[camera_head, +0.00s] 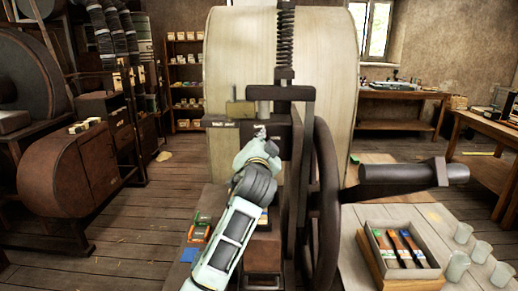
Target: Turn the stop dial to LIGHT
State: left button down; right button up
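The press (285,100) stands in the middle of the head view, with an upright screw and a dark metal head. A small brass-coloured block (240,109) sits at the head's left, above a narrow dark plate (219,124) with pale lettering too small to read. I cannot clearly make out the stop dial or its setting; my gripper covers part of the head. My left gripper (262,132) is at the front of the head, just right of the plate. Its fingers are too small and covered to tell whether they are open or touching anything. My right gripper is not in view.
A large dark handwheel (325,205) with a thick handle (400,174) stands close right of my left arm. A tray (372,222) of coloured packets and several glass jars (457,266) occupy the right table. Coloured packets lie left of my forearm.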

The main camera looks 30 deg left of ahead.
pick_arm(q)
jog(key=shift+f+n+b, duration=0.1)
jog(key=shift+n+b, duration=0.75)
jog(key=shift+n, duration=3.45)
jog(key=c, duration=1.8)
grip_release()
jog(key=shift+c, duration=0.2)
jog(key=shift+d, duration=0.1)
jog(key=v, duration=1.2)
